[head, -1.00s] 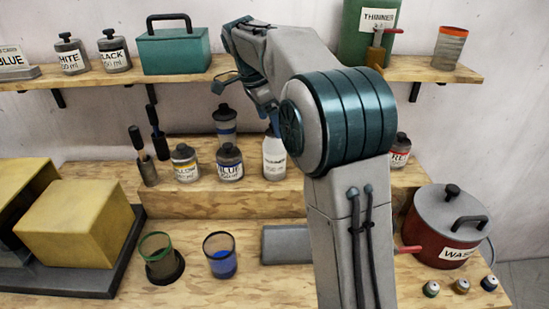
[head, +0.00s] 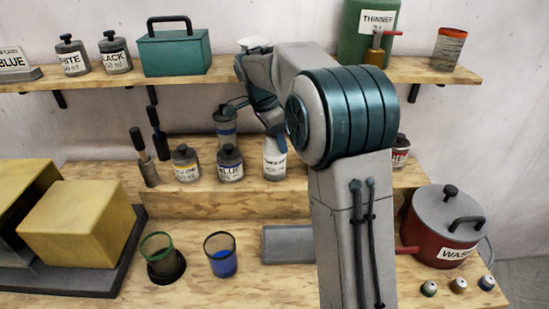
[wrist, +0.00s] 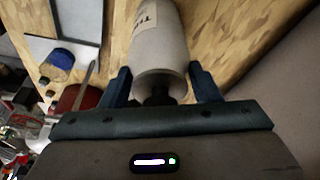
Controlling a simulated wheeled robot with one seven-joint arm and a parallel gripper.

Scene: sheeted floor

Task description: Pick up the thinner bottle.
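The thinner bottle (head: 275,163) is white with a label and stands upright on the raised wooden step. Its top is hidden behind my gripper (head: 256,122) in the head view. In the wrist view the bottle (wrist: 160,42) points its dark cap toward the palm. My gripper (wrist: 160,85) is open there, with one finger on each side of the bottle's shoulder and cap. I cannot tell whether either finger touches it. The label is only partly visible in the wrist view.
The blue bottle (head: 230,163) and yellow bottle (head: 186,163) stand close to the left. A green thinner can (head: 358,40) sits on the upper shelf (head: 235,72). A red waste pot (head: 425,235) stands at right.

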